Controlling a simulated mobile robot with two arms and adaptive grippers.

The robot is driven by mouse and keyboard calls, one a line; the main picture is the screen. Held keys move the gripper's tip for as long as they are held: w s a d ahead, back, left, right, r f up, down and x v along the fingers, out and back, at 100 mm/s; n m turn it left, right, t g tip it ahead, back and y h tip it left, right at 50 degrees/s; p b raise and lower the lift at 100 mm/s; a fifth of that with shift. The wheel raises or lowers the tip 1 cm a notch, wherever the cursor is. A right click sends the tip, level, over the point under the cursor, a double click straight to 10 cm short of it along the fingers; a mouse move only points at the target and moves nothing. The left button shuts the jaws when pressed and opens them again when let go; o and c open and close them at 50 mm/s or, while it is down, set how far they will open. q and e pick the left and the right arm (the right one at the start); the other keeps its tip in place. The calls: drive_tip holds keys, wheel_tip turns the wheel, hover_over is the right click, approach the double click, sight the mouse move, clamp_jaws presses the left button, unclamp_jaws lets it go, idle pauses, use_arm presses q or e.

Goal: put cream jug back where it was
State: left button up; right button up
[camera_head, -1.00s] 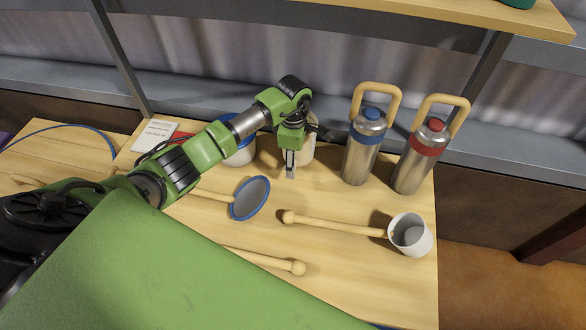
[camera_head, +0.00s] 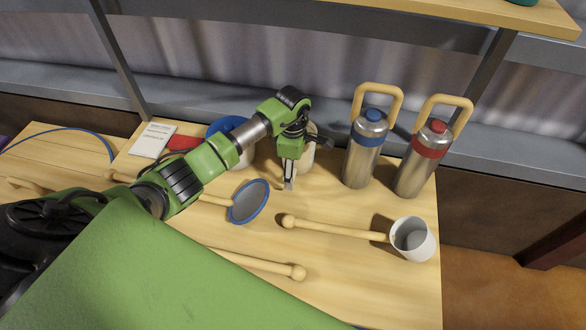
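A cream-coloured vessel (camera_head: 308,156), which looks like the cream jug, stands on the wooden table behind my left gripper. The gripper and wrist hide much of it, including any handle. My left gripper (camera_head: 289,184) points down just in front of it, low over the table. Its fingers are seen nearly edge-on, so I cannot tell whether they are open or touch the jug. My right gripper is not in view.
A blue-rimmed pot (camera_head: 226,127) is partly hidden behind my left arm. A blue-rimmed strainer (camera_head: 248,202), a white-cupped ladle (camera_head: 412,240) and a wooden-handled tool (camera_head: 270,265) lie in front. Blue-collared (camera_head: 363,150) and red-collared (camera_head: 420,162) flasks stand right. A card (camera_head: 153,140) lies left.

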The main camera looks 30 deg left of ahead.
use_arm(q)
wheel_tip(320, 180, up, 12)
drive_tip(key=p, duration=0.8)
drive_tip(key=shift+s+r, duration=0.1)
